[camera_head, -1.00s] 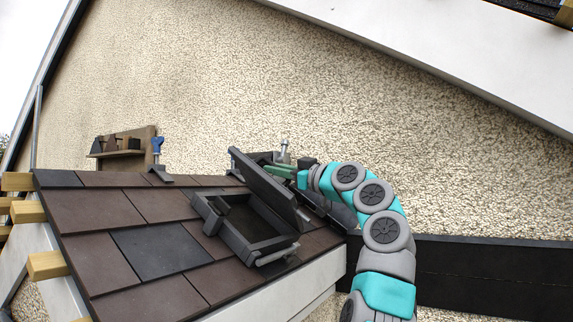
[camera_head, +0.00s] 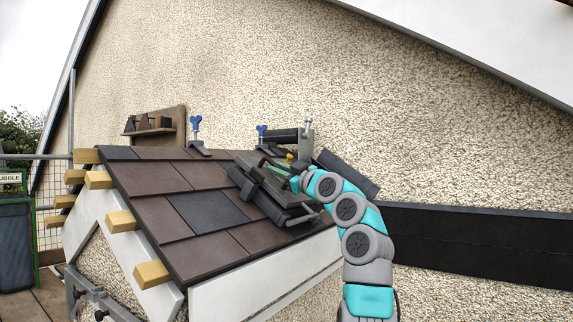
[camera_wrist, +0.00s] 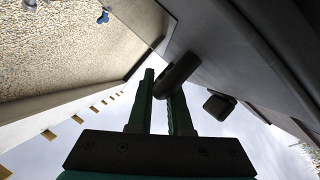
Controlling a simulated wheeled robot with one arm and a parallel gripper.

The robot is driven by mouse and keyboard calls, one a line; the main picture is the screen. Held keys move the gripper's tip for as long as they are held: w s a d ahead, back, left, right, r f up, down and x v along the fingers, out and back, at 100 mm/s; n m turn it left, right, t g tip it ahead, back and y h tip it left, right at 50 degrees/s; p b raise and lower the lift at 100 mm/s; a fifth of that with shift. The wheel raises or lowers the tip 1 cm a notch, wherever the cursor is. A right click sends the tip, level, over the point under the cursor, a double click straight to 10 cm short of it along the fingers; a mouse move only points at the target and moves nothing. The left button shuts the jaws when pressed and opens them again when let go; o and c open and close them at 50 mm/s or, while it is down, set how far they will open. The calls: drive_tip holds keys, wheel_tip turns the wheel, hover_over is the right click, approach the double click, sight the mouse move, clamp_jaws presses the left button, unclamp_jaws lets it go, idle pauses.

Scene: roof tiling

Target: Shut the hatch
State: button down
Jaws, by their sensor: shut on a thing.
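My gripper (camera_head: 284,171) is at the lid's upper right side. In the wrist view, the green fingers of my gripper (camera_wrist: 161,98) are shut on a dark curved handle (camera_wrist: 180,74) on the lid, which also shows as a grey panel (camera_wrist: 222,50).
Brown tiles (camera_head: 165,215) surround the hatch. Blue-topped clamps (camera_head: 195,124) stand along the ridge, near a wooden rack (camera_head: 154,129) on the pebbled wall. A black band (camera_head: 460,232) runs along the wall at right. A rubble bin (camera_head: 15,245) stands at far left.

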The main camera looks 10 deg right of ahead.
drive_tip(key=shift+w+a+f, duration=0.15)
drive_tip(key=shift+a+f, duration=0.2)
drive_tip(key=shift+f, duration=0.25)
drive_tip(key=c, duration=1.1)
unclamp_jaws()
drive_tip(key=b, duration=0.3)
hover_over(294, 202)
drive_tip(key=shift+w+a+f, duration=0.1)
drive_tip(key=shift+a+f, duration=0.15)
drive_tip(key=shift+f, duration=0.6)
drive_tip(key=shift+s+d, duration=0.2)
